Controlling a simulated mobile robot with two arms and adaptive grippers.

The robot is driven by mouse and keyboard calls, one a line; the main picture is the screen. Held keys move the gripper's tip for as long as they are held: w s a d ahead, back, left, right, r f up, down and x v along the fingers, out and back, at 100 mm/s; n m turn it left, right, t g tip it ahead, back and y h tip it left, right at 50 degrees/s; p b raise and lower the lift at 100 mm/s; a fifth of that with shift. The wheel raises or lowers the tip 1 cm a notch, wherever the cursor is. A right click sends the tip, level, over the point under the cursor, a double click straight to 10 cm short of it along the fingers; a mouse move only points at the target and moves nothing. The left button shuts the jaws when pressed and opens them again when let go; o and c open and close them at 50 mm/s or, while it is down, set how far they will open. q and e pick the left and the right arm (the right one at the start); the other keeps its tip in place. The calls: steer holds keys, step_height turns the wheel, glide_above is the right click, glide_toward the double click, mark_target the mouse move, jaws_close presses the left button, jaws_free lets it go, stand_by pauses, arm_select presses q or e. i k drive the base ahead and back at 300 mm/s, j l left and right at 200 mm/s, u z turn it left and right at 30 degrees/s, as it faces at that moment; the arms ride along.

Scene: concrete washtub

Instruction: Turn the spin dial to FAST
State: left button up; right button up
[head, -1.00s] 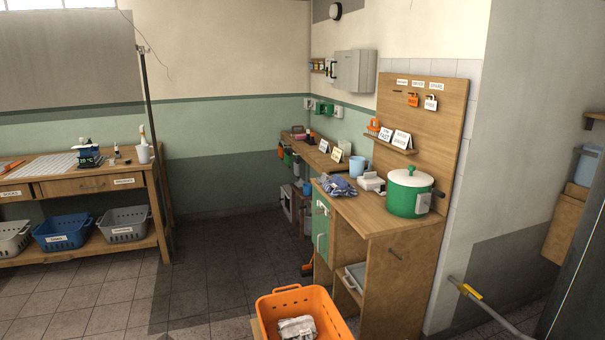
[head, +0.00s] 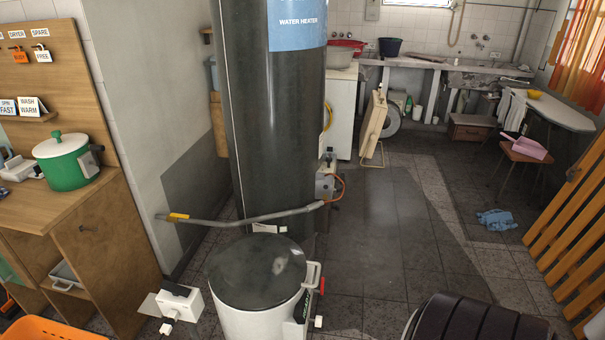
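The spin dial cannot be made out for certain. A white round tub machine (head: 262,325) with a dark lid (head: 258,270) stands on the floor at the bottom centre of the head view. Its right side carries a handle, a small red part (head: 322,286) and a small white knob-like part (head: 319,322); no dial marking is readable. A card reading SPIN FAST (head: 7,107) stands on the small shelf at the far left, beside a WASH WARM card (head: 31,106). Neither of my grippers is in view.
A tall dark water heater (head: 275,130) rises behind the tub, with a grey pipe (head: 240,222) crossing before it. A white box (head: 177,302) lies left of the tub. A dark ribbed object (head: 480,322) sits bottom right. Tiled floor (head: 385,240) is clear at centre right.

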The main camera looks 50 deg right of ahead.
mark_target(318, 321)
steer(key=z, duration=1.3)
steer(key=k+l+z, duration=0.2)
steer(key=l, duration=0.25)
